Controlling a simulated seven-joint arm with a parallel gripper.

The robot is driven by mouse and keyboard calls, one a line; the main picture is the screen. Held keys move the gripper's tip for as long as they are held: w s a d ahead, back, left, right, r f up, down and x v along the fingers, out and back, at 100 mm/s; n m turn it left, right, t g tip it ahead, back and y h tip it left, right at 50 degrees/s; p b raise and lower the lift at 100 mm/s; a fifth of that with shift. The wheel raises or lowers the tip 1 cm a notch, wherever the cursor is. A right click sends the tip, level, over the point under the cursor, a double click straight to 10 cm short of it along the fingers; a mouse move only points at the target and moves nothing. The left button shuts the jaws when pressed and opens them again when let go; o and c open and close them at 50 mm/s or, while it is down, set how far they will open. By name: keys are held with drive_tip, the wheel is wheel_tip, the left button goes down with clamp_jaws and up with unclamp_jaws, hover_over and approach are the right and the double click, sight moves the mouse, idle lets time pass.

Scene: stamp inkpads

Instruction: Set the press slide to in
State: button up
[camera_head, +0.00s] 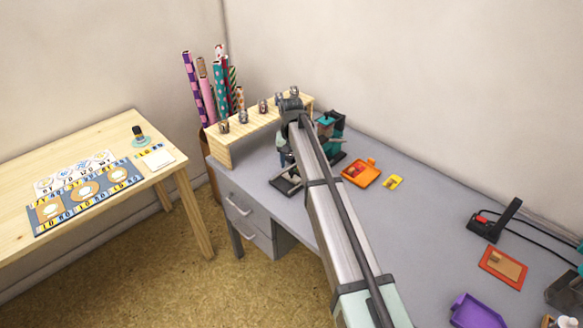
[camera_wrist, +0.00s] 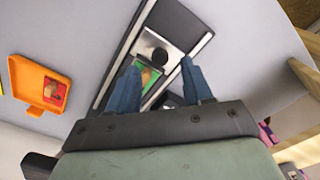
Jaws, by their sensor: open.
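The press (camera_head: 326,128), dark with teal parts, stands on the grey desk, partly hidden behind my arm. Its dark base with a pale plate (camera_head: 287,184) shows in front of it. In the wrist view, the press slide (camera_wrist: 151,38) looks like a silver plate between dark rails, with a black disc (camera_wrist: 155,54) and a green piece (camera_wrist: 149,77) on or beside it. My gripper (camera_wrist: 160,66) is open, its blue fingers apart on either side of the green piece in that view. I cannot tell whether they touch anything. In the head view my gripper (camera_head: 285,158) is low over the press base.
A wooden rack (camera_head: 222,152) with several stamps stands behind left. A stapler-like black tool (camera_head: 495,222) and purple tray (camera_head: 474,312) are farther right.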

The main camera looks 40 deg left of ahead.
sight(291, 172)
wheel_tip(291, 172, up, 10)
drive_tip(key=shift+r, duration=0.15)
idle(0.5)
drive_tip(key=s+d+f+t, duration=0.2)
drive_tip(key=s+d, duration=0.2)
drive_tip(key=s, duration=0.5)
drive_tip(key=w+a+f+m, duration=0.1)
drive_tip(key=w+f, duration=0.1)
drive_tip(key=f, duration=0.2)
drive_tip(key=w+a+f+m+t+y, duration=0.1)
drive_tip(key=w+f+m, duration=0.1)
drive_tip(key=w+f, duration=0.1)
drive_tip(key=w+a+f+m+t, duration=0.1)
drive_tip(key=w+f, duration=0.2)
drive_tip(key=f, duration=0.1)
drive_tip(key=shift+w+a+f+m+y, duration=0.1)
drive_tip(key=shift+a+f+m+y, duration=0.2)
drive_tip(key=shift+a+f+y, duration=0.1)
clamp_jaws()
idle(0.3)
